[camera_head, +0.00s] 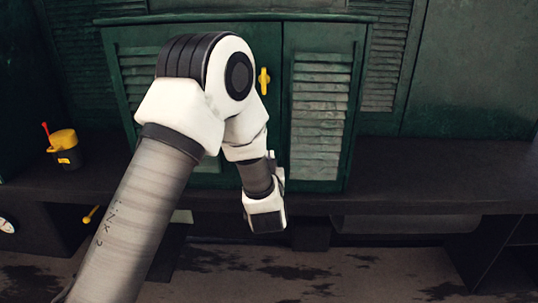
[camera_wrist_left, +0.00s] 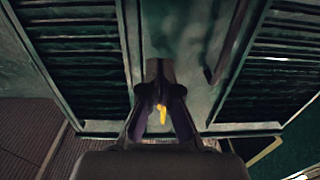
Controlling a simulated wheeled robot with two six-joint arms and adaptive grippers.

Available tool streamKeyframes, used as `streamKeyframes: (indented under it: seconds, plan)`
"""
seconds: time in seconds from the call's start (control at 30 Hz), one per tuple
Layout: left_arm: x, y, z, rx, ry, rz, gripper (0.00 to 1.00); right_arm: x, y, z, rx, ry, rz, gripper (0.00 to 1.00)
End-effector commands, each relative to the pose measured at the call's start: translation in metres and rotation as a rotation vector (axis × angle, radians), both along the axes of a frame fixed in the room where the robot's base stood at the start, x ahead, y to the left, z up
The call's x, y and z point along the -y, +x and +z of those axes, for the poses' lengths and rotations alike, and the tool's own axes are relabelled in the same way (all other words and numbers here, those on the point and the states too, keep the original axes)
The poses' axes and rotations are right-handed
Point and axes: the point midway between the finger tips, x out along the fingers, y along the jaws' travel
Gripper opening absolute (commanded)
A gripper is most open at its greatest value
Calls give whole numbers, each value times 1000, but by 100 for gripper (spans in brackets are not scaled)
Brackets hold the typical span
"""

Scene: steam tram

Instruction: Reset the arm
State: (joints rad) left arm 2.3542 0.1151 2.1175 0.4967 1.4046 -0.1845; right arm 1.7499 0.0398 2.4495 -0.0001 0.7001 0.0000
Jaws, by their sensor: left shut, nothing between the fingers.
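My left arm comes in from the left in the head view and crosses in front of a green louvred cabinet (camera_head: 320,110). Its wrist end hangs low before the cabinet; the fingers cannot be made out there. In the left wrist view my left gripper (camera_wrist_left: 160,72) is shut and holds nothing. Its fingers point towards the green louvred panels (camera_wrist_left: 75,45). A small yellow piece (camera_wrist_left: 161,113) shows through the gap behind the fingertips. My right gripper is in neither view.
A yellow handle (camera_head: 264,80) sits on the cabinet front beside my arm. A dark shelf (camera_head: 430,175) runs below the cabinet. A yellow lever (camera_head: 91,214) and a white gauge (camera_head: 6,225) are lower left.

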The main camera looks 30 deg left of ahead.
Motion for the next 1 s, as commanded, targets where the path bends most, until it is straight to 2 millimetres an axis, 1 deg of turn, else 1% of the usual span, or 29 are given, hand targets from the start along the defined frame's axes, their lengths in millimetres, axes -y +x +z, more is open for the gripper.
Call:
streamKeyframes:
  seconds: [0.03,0.1,0.2,0.43,0.47,0.53,0.57,0.67,0.7,0.77,0.8,0.87,0.9,0.97,1.0]
  plan:
    - [6,-9,-3,0,2,-3,0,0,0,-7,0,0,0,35]
    - [12,-18,-2,0,2,-3,0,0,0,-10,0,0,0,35]
    - [17,-27,-1,0,2,-2,0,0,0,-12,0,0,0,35]
    - [18,-30,-2,-4,0,0,0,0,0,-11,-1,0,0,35]
    - [18,-30,-5,-10,1,0,0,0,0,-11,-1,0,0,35]
    - [18,-32,-24,-46,0,0,0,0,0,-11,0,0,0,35]
    - [18,-34,-38,-72,0,-1,0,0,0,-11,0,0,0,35]
    - [20,-51,-105,-208,1,-11,0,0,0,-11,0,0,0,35]
    - [24,-63,-137,-283,-3,-30,0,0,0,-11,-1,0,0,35]
    - [32,-85,-187,-411,-25,-71,0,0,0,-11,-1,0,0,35]
    - [39,-103,-219,-502,-49,-102,0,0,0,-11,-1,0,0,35]
    - [51,-133,-263,-639,-93,-151,0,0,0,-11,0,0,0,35]
    - [59,-157,-290,-734,-126,-182,0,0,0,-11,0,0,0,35]
    - [73,-196,-327,-882,-184,-231,0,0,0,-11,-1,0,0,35]
    - [82,-224,-347,-981,-226,-263,0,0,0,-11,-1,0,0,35]
